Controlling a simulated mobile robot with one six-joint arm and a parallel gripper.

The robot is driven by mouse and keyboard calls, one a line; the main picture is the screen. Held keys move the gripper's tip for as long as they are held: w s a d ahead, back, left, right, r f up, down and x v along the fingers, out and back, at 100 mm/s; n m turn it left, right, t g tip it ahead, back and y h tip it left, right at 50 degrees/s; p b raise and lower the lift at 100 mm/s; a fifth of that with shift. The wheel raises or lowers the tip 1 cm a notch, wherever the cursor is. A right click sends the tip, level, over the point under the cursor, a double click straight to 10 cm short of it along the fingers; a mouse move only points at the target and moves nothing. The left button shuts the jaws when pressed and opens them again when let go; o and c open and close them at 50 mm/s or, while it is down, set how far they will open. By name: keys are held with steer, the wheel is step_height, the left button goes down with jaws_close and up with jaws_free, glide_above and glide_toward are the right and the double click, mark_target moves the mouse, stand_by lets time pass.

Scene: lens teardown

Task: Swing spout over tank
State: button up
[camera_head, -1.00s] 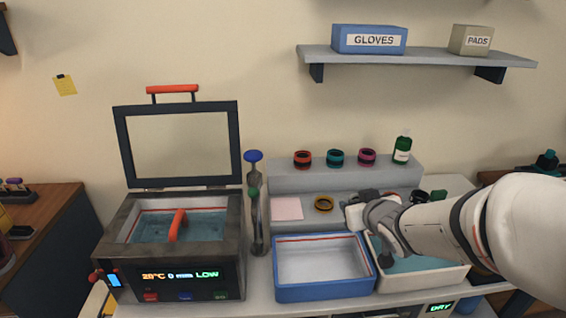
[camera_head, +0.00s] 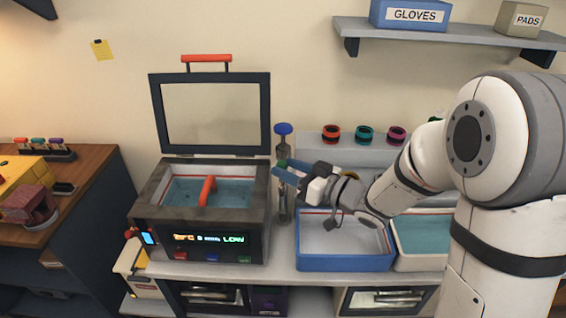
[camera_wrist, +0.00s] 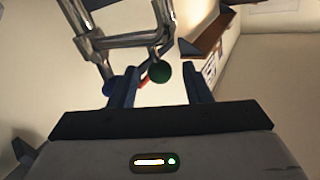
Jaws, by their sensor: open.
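The spout is a metal pipe fixture (camera_head: 283,205) with a blue knob (camera_head: 283,129) on top, standing just right of the tank. In the wrist view its bent metal tubes (camera_wrist: 105,42) end near a green ball (camera_wrist: 159,72). The tank (camera_head: 150,212) is a dark box with its framed lid raised, water inside and a red-orange handle (camera_head: 207,190). My gripper (camera_head: 280,172) is at the spout's upper part, its blue fingers pointing left. In the wrist view my gripper (camera_wrist: 161,88) is open, with the green ball appearing between its fingers; contact cannot be told.
A blue-rimmed tray (camera_head: 345,263) and a white tray with teal liquid (camera_head: 425,235) stand to the right. Several coloured rings sit on the grey ledge behind, including a red ring (camera_head: 331,134). The raised lid (camera_head: 265,115) stands close left of the spout.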

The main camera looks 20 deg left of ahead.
steer(key=shift+x, duration=1.2)
jaws_close()
